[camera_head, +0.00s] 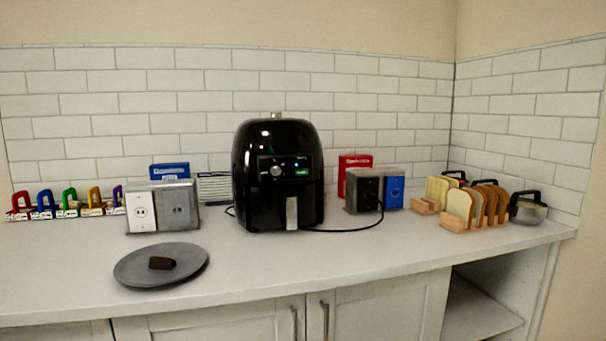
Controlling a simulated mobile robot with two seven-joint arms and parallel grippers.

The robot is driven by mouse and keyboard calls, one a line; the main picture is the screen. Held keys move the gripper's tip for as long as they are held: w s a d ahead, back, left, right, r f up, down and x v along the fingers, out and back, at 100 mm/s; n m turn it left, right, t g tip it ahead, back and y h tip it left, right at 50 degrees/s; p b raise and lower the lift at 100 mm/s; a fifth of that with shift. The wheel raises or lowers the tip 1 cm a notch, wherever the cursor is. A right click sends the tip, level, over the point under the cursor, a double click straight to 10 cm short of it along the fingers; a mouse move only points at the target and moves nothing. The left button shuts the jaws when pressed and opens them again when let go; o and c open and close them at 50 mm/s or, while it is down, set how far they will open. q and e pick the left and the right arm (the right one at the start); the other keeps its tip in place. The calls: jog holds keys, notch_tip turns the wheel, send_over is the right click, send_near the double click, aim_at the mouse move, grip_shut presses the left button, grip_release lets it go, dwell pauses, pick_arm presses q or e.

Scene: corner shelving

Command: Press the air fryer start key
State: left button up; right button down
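The black air fryer (262,205) stands upright on the white counter, near the middle of the camera_head view. Its front panel (284,169) faces me, with a round silver knob (277,171) and a small lit green patch (302,171) to the right of it. The panel's markings are too small to read, so I cannot tell which part is the start key. A pale vertical handle (292,212) is on the lower front. A black cord runs from the fryer to the right. Neither of my grippers is in view.
A grey plate (135,272) with a dark brown piece (162,263) lies front left. Outlet boxes stand left (178,207) and right (365,191) of the fryer. Bread slices in a wooden rack (461,226) are at the right. The counter (260,265) before the fryer is clear.

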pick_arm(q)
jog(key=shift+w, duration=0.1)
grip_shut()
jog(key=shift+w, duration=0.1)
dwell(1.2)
